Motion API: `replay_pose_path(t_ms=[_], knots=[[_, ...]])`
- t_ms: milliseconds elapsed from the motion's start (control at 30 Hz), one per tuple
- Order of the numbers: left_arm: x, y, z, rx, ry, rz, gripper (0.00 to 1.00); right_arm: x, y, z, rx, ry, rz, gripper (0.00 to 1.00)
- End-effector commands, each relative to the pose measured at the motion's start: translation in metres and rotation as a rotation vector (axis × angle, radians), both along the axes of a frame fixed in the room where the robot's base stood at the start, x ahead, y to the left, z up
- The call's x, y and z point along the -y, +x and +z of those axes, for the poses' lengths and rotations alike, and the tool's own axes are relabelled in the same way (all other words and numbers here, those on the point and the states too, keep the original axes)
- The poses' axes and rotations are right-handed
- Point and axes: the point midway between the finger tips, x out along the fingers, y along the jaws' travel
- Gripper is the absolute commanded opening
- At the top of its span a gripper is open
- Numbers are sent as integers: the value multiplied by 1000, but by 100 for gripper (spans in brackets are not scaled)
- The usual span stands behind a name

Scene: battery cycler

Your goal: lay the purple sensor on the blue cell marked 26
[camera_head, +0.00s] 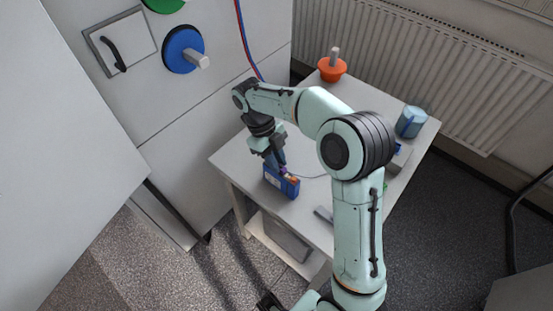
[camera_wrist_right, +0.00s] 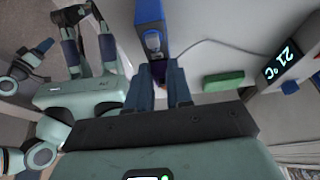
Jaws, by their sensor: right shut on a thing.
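My right gripper (camera_head: 281,169) is shut on the purple sensor (camera_wrist_right: 159,71), low at the top of a blue cell (camera_head: 279,184). In the wrist view the purple sensor shows between the two fingers (camera_wrist_right: 159,90), mostly hidden by them. The blue cell (camera_wrist_right: 148,12) is just beyond the fingertips there, with a grey part on it. I cannot read a number on the cell, nor tell whether the sensor touches it. Another gripper, my left one (camera_wrist_right: 90,46), shows at the left of the wrist view with its fingers apart and nothing seen between them.
The cell stands near the left edge of a white table (camera_head: 236,160). A thin cable runs from it past a green block (camera_wrist_right: 223,81) towards a display reading 21 °C (camera_wrist_right: 283,63). An orange pot (camera_head: 332,70) and a blue-grey cup (camera_head: 411,121) stand farther back.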

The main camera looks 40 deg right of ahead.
Motion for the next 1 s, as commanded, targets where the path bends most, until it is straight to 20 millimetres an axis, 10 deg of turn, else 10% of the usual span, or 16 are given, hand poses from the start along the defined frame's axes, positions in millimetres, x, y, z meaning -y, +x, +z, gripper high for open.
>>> replay_pose_path(t_ms=[133, 200, 267, 667, 1000], knots=[[0, 0, -1, -1, 0, 0, 43, 0, 0, -2, 0, 0, 0, 0], [0, 0, -1, 0, 0, 0, 43, 0, 0, -2, 0, 0, 0, 36], [0, 0, -1, 0, 0, 0, 43, 0, 0, -2, 0, 0, 0, 50], [0, 0, 1, 1, 0, 0, 43, 0, 4, 7, 1, 0, 0, 50], [0, 9, 20, 10, 0, 0, 43, -3, 33, 74, 5, 0, 2, 50]])
